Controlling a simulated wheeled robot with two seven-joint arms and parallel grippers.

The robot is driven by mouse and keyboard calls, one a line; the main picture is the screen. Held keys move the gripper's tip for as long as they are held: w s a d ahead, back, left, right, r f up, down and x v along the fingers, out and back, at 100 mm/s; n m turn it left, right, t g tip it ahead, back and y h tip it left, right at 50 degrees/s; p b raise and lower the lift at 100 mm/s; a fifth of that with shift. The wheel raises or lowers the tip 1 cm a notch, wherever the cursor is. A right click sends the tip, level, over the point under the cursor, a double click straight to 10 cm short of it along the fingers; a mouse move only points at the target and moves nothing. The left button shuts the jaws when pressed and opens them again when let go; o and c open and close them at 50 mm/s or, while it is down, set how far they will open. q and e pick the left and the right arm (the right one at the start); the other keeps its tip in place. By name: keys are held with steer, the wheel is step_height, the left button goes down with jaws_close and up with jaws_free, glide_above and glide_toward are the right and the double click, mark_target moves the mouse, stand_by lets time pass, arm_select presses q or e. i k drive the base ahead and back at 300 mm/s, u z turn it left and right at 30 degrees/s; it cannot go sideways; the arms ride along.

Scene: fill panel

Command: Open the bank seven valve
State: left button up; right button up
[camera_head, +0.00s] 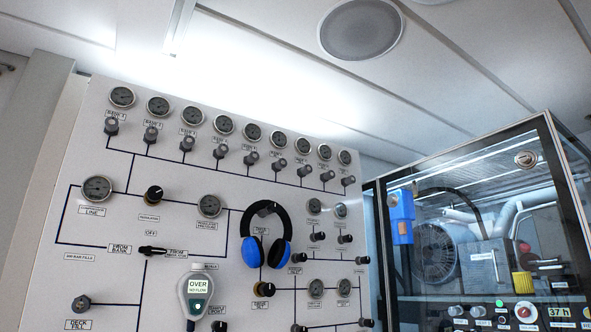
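A white gas panel (90,215) fills the left and middle of the head view. A slanting row of small dark valve knobs runs along its upper part, each below a round gauge, with small labels between them. Bank labels at the left end are partly legible, those at the right end are too small to read. The bank seven valve appears to be the knob (304,170) toward the right end of the row, judged by order only. Its open or shut state cannot be told. Neither of my grippers is in view.
Blue and black headphones (252,251) hang on the panel's middle, below the row. A handheld meter reading OVER (197,289) is on the lower panel. A glass-fronted machine cabinet (470,170) stands at right with a blue box (401,217) on it. Nothing blocks the valve row.

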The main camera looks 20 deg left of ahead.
mark_target(308, 169)
steer(key=u, duration=0.35)
steer(key=i, duration=1.85)
steer(key=z, duration=1)
